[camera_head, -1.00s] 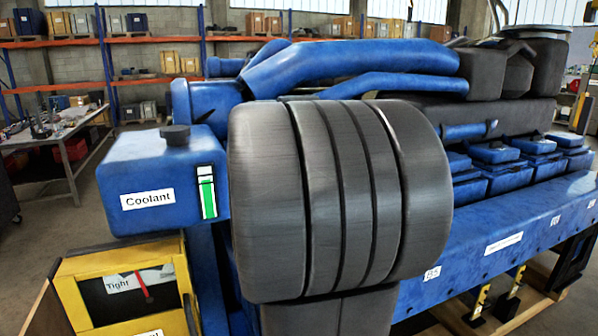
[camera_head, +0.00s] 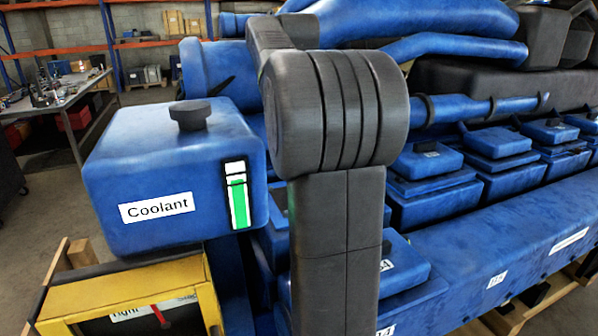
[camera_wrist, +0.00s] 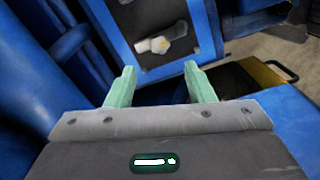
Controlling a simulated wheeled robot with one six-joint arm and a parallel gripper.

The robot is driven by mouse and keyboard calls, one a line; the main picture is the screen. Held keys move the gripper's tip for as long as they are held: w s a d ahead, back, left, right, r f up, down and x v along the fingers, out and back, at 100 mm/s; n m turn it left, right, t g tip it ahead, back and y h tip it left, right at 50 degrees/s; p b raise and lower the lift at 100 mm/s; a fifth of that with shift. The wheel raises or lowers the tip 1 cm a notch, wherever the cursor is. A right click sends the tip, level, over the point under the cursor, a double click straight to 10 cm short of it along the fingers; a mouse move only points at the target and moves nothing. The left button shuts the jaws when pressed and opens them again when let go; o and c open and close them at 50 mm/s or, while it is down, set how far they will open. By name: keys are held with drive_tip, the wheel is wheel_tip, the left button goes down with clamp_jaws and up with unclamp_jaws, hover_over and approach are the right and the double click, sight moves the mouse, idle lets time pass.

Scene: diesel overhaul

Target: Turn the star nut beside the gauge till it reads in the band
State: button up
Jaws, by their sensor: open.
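The gauge (camera_head: 140,318) is a yellow box at the lower left of the head view. Its dark window shows a red needle and part of a "Tight" label; the frame's bottom edge cuts off the rest. I cannot make out the star nut in either view. My gripper (camera_wrist: 160,74) shows in the wrist view, its two green fingers apart with nothing between them. Beyond the fingertips is a blue-framed dark panel (camera_wrist: 151,67) with a small whitish fitting (camera_wrist: 160,44). I cannot tell what this fitting is. My dark arm hides part of the engine in the head view.
A blue coolant tank (camera_head: 150,165) with a black cap and green level strip stands above the gauge. The blue engine (camera_head: 460,285) fills the right side, with pipes and several raised covers. A workbench (camera_head: 60,110) stands behind at left, with open floor before it.

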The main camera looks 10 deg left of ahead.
wheel_tip(320, 180, down, 9)
drive_tip(key=shift+r+p, duration=0.1)
drive_tip(key=shift+p, duration=0.2)
drive_tip(key=c, duration=1)
drive_tip(key=shift+m, duration=0.4)
